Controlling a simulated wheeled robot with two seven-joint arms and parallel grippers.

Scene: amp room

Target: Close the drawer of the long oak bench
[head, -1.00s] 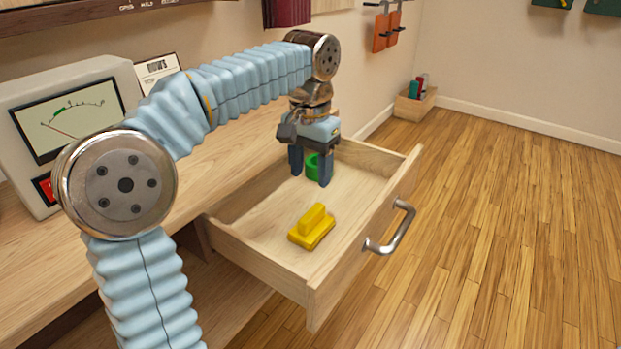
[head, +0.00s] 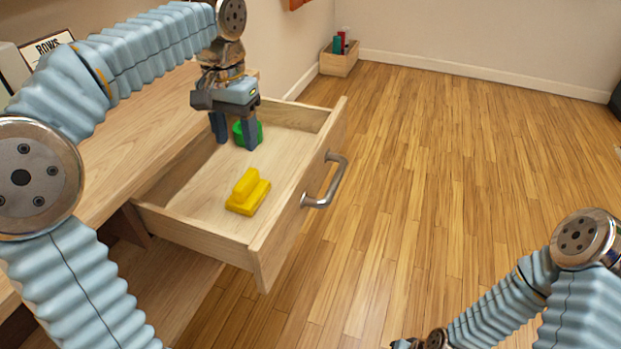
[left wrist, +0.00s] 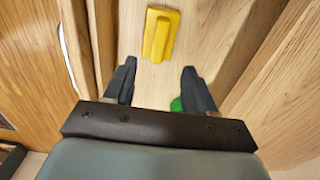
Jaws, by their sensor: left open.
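The drawer (head: 283,222) of the long oak bench (head: 140,135) stands pulled out, with a metal bar handle (head: 329,182) on its front. Inside lie a yellow stepped block (head: 249,192) and a green round piece (head: 258,133), partly hidden by my gripper. My left gripper (head: 235,143) points down over the far part of the drawer, open, with its fingers close to the green piece. In the left wrist view the yellow block (left wrist: 160,33) lies beyond the open fingertips (left wrist: 158,63); the green piece (left wrist: 176,104) shows beside one finger.
The wood floor (head: 430,180) before the drawer front is clear. A small wooden box (head: 339,62) with coloured items stands by the far wall. My right arm (head: 520,290) shows at the lower right. A ROWS card (head: 45,47) stands on the bench.

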